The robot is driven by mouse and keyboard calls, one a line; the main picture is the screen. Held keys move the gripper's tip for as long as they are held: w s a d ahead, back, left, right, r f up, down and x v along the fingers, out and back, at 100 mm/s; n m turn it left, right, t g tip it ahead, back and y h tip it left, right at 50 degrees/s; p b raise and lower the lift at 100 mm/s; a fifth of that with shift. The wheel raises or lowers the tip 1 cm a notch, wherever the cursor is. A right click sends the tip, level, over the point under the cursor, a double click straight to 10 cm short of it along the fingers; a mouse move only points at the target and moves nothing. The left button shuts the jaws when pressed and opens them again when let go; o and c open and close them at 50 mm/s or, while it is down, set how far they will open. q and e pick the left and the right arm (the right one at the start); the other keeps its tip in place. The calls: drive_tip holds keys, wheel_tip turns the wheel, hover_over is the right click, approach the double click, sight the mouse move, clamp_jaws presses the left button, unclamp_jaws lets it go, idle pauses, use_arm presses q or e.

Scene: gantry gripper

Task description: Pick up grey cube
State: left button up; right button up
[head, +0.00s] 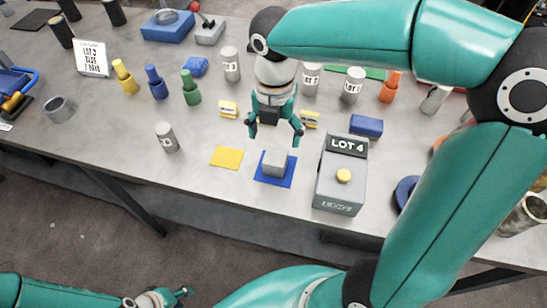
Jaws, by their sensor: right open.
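The grey cube (275,163) sits on a blue square mat (289,174) near the front edge of the table. My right gripper (275,136) is open and empty, pointing down just behind and above the cube in the picture. Its two fingers are spread to either side, and I see no contact with the cube. My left gripper (172,297) is low at the bottom edge, in front of the table and far from the cube. It is small and partly cut off, so its jaw opening is unclear.
A yellow square (227,157) lies left of the mat. A grey LOT 4 box (341,180) with a yellow button stands close on the right. Yellow-labelled blocks (228,109), a blue block (366,126) and several labelled cylinders (166,138) stand around. The table's left front is mostly clear.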

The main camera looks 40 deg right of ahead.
sight(275, 156)
drive_tip(key=f, duration=0.4)
drive_tip(key=shift+s+f, duration=0.15)
drive_tip(key=shift+s, duration=0.1)
drive_tip(key=shift+w+f, duration=0.15)
drive_tip(key=shift+f, duration=0.3)
wheel_tip(275, 156, down, 5)
clamp_jaws()
drive_tip(key=shift+r, duration=0.2)
